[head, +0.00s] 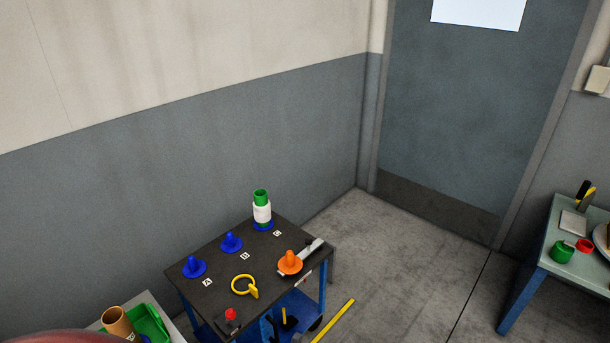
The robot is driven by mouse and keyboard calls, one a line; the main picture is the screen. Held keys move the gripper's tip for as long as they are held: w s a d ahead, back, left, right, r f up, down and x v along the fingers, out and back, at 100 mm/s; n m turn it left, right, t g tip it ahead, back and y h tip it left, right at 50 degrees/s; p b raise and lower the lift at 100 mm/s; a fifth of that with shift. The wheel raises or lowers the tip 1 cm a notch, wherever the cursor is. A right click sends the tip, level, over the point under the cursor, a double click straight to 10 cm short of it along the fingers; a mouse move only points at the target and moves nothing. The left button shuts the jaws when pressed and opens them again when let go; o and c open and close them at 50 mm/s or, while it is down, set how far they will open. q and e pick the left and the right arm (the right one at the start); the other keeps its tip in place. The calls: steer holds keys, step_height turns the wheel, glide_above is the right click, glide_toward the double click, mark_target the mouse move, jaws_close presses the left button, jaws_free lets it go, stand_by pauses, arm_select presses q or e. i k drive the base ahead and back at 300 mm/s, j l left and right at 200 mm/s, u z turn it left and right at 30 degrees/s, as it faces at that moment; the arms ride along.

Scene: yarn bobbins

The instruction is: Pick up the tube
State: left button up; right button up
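Two tube-like things show in the head view. A brown cardboard tube (118,323) stands at the lower left by a green tray (150,321), tilted in the picture and cut off by the lower edge. A green tube (260,195) with a white band or yarn (262,212) around it stands upright on a blue base by the letter C on a dark-topped table. Neither of my grippers is in view, so I cannot see whether they are open or shut.
The dark table (226,268) also bears two empty blue pegs (231,243), an orange cone (290,262), a yellow ring (244,286) and a red-topped item (231,314). Another table (551,233) stands at the right. Floor between them is clear, except a yellow strip (334,320).

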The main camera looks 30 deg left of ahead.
mark_target(261, 205)
steer(key=i+l+u, duration=0.15)
steer(key=i, duration=0.95)
steer(key=i+u, duration=0.5)
steer(key=u, duration=0.2)
steer(key=i+l+u, duration=0.15)
steer(key=u, duration=0.2)
steer(key=i+u, duration=0.3)
steer(key=u, duration=0.15)
steer(key=i+l+u, duration=0.2)
steer(key=u, duration=0.3)
steer(key=i+l+u, duration=0.3)
steer(key=u, duration=0.15)
